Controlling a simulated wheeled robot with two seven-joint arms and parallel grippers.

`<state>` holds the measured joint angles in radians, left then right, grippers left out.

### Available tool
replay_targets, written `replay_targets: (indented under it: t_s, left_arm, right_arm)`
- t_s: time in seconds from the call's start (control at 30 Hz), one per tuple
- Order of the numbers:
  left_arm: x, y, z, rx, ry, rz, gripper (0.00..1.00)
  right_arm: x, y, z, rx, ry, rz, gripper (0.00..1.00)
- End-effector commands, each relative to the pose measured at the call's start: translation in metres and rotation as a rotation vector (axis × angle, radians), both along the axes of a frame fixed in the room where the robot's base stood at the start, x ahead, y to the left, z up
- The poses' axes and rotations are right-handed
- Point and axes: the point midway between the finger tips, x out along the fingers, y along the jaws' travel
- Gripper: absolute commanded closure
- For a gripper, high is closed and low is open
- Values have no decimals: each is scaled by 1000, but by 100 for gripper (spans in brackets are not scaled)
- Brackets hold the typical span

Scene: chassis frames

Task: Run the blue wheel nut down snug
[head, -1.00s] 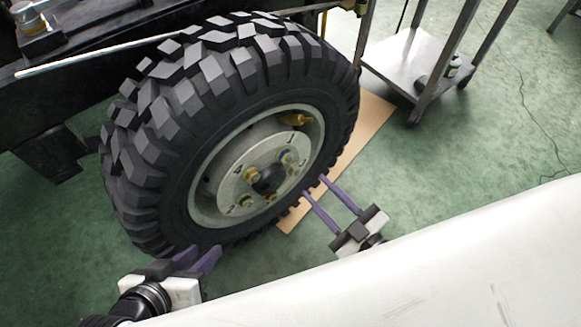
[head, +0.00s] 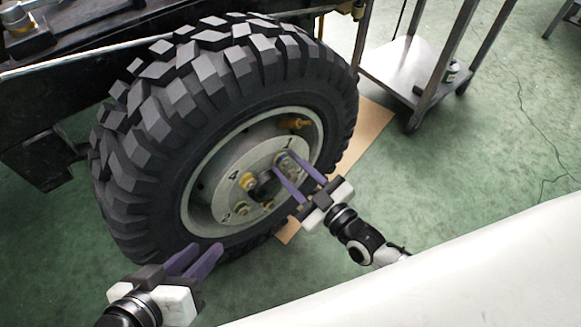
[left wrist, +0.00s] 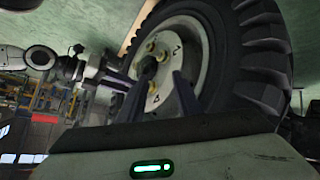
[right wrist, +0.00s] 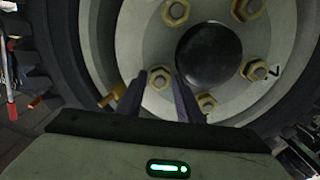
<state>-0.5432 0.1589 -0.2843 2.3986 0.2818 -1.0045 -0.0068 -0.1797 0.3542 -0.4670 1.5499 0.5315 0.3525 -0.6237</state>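The wheel (head: 215,110) stands upright, its grey hub disc (head: 232,178) carrying several brass-coloured nuts and a black centre cap. My right gripper (head: 283,161) reaches the hub's upper right, fingers apart on either side of a nut there. In the right wrist view, that nut (right wrist: 160,77) lies between the tips of my right gripper (right wrist: 157,86). Its blue colour does not show clearly now, and I cannot tell whether the fingers touch it. My left gripper (head: 206,249) is open and empty by the tyre's lower edge; its fingers also show in the left wrist view (left wrist: 160,85).
A brass valve stem (head: 297,124) sticks out of the rim just above my right gripper; it shows near the left finger in the right wrist view (right wrist: 112,97). A metal cart (head: 400,70) stands at the back right. A cardboard sheet (head: 372,125) lies under the wheel.

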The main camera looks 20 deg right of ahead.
Motion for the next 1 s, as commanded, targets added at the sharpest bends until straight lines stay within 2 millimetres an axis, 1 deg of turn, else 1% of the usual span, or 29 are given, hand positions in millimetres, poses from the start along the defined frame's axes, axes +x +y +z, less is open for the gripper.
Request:
replay_targets:
  t_s: [0.03, 0.17, 0.2, 0.23, 0.37, 0.5, 0.57, 0.7, 0.8, 1.0]
  left_arm:
    - [0, 0, 0, 0, 0, 0, 69]
    - [0, 0, 0, 0, -1, 0, 69]
    - [0, 0, 0, 0, -1, 0, 69]
    - [0, 0, 0, 0, -1, 0, 69]
    - [0, 0, 3, 1, -2, 1, 69]
    - [0, 3, 7, 19, 3, 0, 69]
    - [-1, 5, 4, 34, 13, 1, 69]
    - [-5, 9, -10, 64, 46, 0, 69]
    - [-6, 11, -15, 75, 59, -1, 69]
    - [-6, 12, -18, 82, 62, -1, 69]
  right_arm:
    - [0, 0, 0, 0, 0, 0, 67]
    - [0, 0, 0, 0, 0, 0, 89]
    - [0, 0, 0, 0, 0, 0, 96]
    - [0, 0, 0, 0, 0, 0, 97]
    - [0, 0, 1, 21, 9, -1, 97]
    - [0, 0, 2, 140, 53, -4, 97]
    - [0, 0, 3, 212, 79, -5, 97]
    - [0, 0, 2, 360, 132, -8, 97]
    - [0, 0, 1, 427, 156, -10, 97]
    - [-1, -1, -1, 463, 169, -11, 97]
